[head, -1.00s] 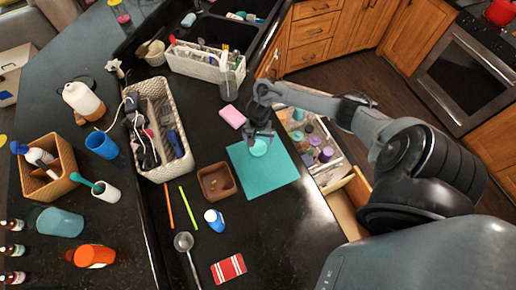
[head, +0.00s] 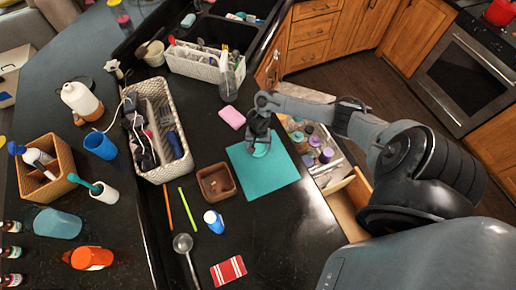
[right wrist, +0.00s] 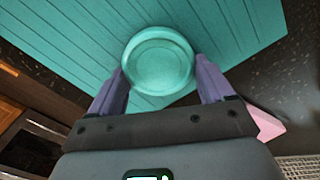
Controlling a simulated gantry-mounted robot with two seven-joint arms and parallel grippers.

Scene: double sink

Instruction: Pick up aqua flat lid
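The aqua flat lid (head: 261,152) is a small round disc on the teal mat (head: 278,180), partly hidden under my right gripper in the head view. In the right wrist view the lid (right wrist: 159,62) shows whole, with a raised rim. My right gripper (head: 259,140) points down over it. In the right wrist view its two purple-grey fingers (right wrist: 160,68) are apart, one at each side of the lid's near part. I cannot tell whether they touch it. My left gripper is not in view.
A pink sponge (head: 232,117) lies left of the mat's far corner. A brown square bowl (head: 216,182) sits left of the mat. An open drawer (head: 318,158) with jars is to the right, beyond the counter edge. A woven basket (head: 181,165) stands farther left.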

